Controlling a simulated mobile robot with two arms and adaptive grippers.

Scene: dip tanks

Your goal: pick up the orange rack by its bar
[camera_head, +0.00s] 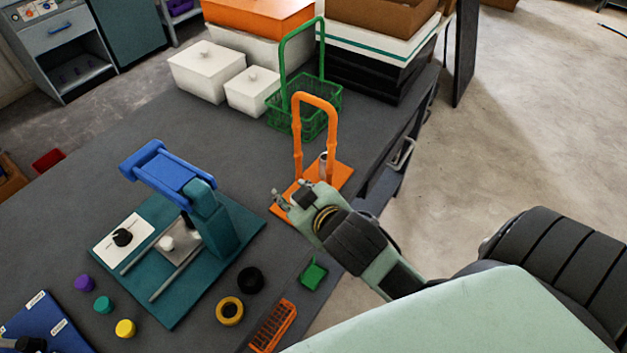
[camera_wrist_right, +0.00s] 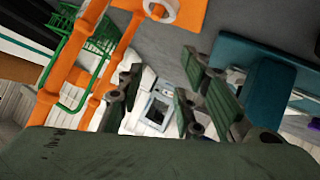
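The orange rack (camera_head: 298,150) stands near the table's right edge, with a tall upright loop, its bar on top, over a flat orange base. In the right wrist view its orange posts (camera_wrist_right: 81,77) run along the left side, outside the fingers. My right gripper (camera_head: 287,199) is at the near side of the rack, low beside its base and well below the top bar. In the right wrist view (camera_wrist_right: 160,85) its fingers are spread with nothing between them. The gripper hides part of the base. My left gripper is not seen.
A green basket (camera_head: 275,122) with a tall handle stands just behind the rack. White lidded boxes (camera_head: 207,72) are farther back. A teal stand with a blue top (camera_head: 168,172) is to the left. A small orange tray (camera_head: 272,325) lies in front. Bare table lies left of the rack.

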